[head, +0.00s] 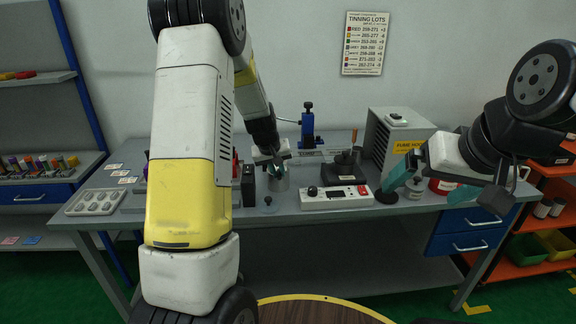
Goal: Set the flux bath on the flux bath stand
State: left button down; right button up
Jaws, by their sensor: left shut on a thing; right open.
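My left gripper (275,172) reaches down over the middle of the bench and is shut on a small grey metal pot, which looks like the flux bath (280,185). The pot is upright, low over or on the bench top; I cannot tell whether it touches. The gripper hides its upper part. I cannot clearly make out the flux bath stand; it may be hidden behind the pot or my arm. My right gripper (428,187) is open and empty at the bench's right end, its teal fingers spread in front of a small jar (415,190).
A white control box (335,197) stands just right of the pot, with a dark block (248,186) to its left. A small grey lidded piece (268,204) lies in front. A fume unit (396,142) stands at the back right. A dark disc (387,197) lies near my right gripper.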

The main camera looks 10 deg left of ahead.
pick_arm(q)
jog(key=shift+f, duration=0.25)
jog(key=c, duration=0.8)
grip_release()
jog(key=shift+r, duration=0.1)
jog(key=shift+r, duration=3.4)
